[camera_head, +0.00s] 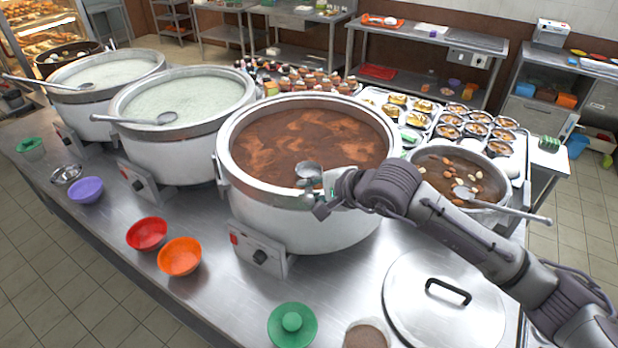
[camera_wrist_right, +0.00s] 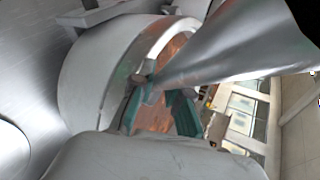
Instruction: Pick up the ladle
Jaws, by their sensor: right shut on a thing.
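The metal ladle (camera_head: 308,170) shows its bowl at the near rim of the pot of reddish-brown congee (camera_head: 305,135). Most of its handle is hidden by my right arm in the head view. My right gripper (camera_head: 326,196) is at the near rim of this pot, just below the bowl. In the right wrist view the ladle's shiny handle (camera_wrist_right: 235,50) runs large across the upper right, and my right gripper (camera_wrist_right: 160,105) is shut on it. The same pot (camera_wrist_right: 100,70) lies behind the fingers. My left gripper is not in view.
Two pots of pale congee (camera_head: 180,100) with ladles stand at the left. A smaller pot (camera_head: 455,178) with its own ladle (camera_head: 500,205) stands at the right.

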